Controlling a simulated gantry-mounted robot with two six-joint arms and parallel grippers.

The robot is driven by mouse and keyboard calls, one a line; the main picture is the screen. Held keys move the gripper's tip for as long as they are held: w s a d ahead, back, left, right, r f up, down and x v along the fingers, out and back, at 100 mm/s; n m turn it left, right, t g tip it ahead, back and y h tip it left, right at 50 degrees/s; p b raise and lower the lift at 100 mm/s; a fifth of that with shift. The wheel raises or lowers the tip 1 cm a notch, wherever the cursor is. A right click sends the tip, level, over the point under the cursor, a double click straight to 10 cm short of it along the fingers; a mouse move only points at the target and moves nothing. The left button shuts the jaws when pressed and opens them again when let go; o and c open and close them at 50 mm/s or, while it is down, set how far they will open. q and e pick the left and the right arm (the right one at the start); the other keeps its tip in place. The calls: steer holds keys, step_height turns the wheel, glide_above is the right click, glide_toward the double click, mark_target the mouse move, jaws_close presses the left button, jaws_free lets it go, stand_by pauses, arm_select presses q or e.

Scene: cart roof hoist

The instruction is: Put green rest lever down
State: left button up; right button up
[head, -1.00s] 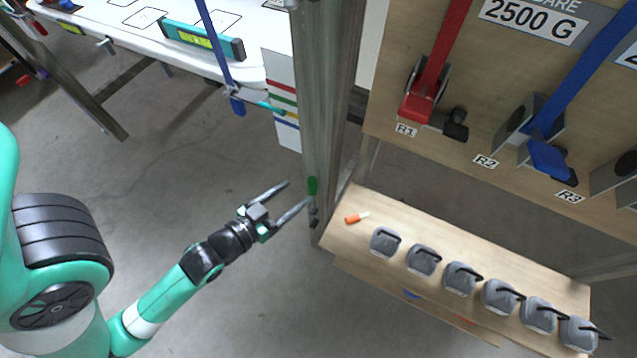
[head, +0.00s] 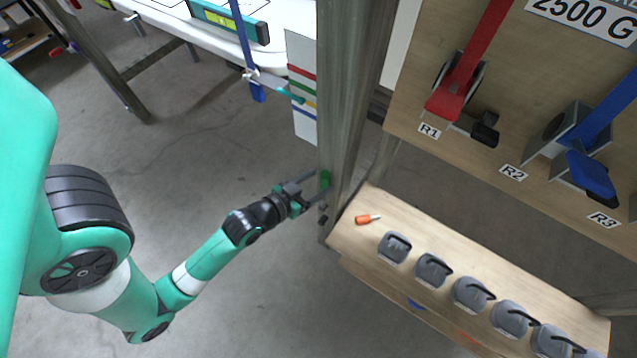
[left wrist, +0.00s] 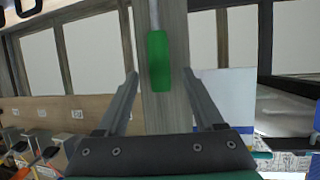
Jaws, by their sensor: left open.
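The green rest lever (head: 325,180) is on the side of the grey upright post (head: 345,110), beside the wooden shelf. In the left wrist view the green grip (left wrist: 158,61) hangs upright from a thin pale rod, in front of the post. My left gripper (head: 320,186) is at the lever; in the left wrist view its open fingers (left wrist: 159,80) stand to either side of the green grip, with gaps on both sides. The lever is partly hidden by the gripper in the head view. My right gripper is not in view.
A wooden shelf (head: 352,238) holds several grey weights (head: 395,247) and an orange-handled tool (head: 366,219). Above it is a board with a red lever (head: 450,95) and a blue lever (head: 590,172). A white table (head: 180,22) is at upper left. The floor around my left arm is clear.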

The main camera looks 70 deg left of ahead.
arm_select(q)
steer(key=shift+w+a, duration=0.15)
steer(key=shift+w, duration=0.1)
steer(key=shift+c, duration=0.2)
jaws_close()
steer(key=shift+f, duration=0.1)
stand_by(1.0)
